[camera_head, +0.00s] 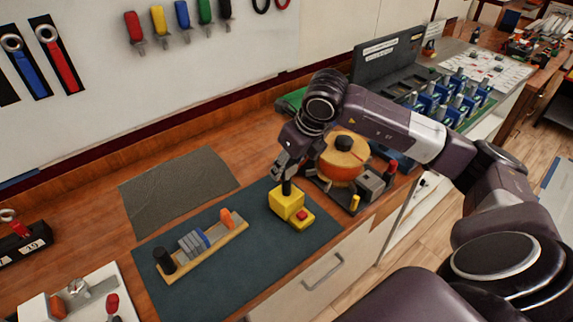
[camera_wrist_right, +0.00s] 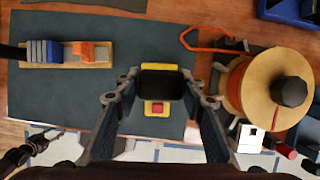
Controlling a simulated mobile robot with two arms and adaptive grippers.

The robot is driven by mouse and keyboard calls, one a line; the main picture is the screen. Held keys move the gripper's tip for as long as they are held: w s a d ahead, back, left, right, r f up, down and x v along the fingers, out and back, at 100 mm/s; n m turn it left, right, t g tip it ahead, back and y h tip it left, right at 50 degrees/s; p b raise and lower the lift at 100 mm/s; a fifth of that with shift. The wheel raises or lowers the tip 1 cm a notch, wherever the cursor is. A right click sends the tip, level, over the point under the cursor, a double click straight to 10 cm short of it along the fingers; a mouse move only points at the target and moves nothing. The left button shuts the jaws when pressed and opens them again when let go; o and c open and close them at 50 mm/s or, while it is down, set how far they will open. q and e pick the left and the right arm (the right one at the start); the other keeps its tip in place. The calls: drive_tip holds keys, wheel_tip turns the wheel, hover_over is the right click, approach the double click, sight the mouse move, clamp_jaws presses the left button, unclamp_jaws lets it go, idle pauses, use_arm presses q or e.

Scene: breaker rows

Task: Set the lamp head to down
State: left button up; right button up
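A yellow block (camera_head: 287,203) with a red button (camera_head: 303,214) on its low front part stands on the dark mat. A black upright part (camera_head: 286,187) rises from its top; it may be the lamp head, but I cannot tell. My right gripper (camera_head: 287,172) points down over this block. In the right wrist view the fingertips of the right gripper (camera_wrist_right: 160,82) stand on both sides of the black part (camera_wrist_right: 160,84), the red button (camera_wrist_right: 157,108) below it. Finger contact is not clear. A dark jointed part (camera_wrist_right: 32,148) at lower left may be my left gripper.
A wooden strip (camera_head: 205,255) with grey, blue and orange levers lies left on the mat (camera_head: 245,275). A large wooden reel (camera_head: 343,160) with a black knob stands close right of my gripper. A grey textured sheet (camera_head: 175,190) lies behind. Blue breakers (camera_head: 440,100) stand farther right.

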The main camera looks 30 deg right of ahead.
drive_tip(key=o, duration=0.4)
drive_tip(key=shift+w+f, duration=0.1)
drive_tip(key=shift+f, duration=0.05)
drive_tip(key=shift+r, duration=0.4)
drive_tip(key=v, duration=1.1)
drive_tip(key=shift+s, duration=0.25)
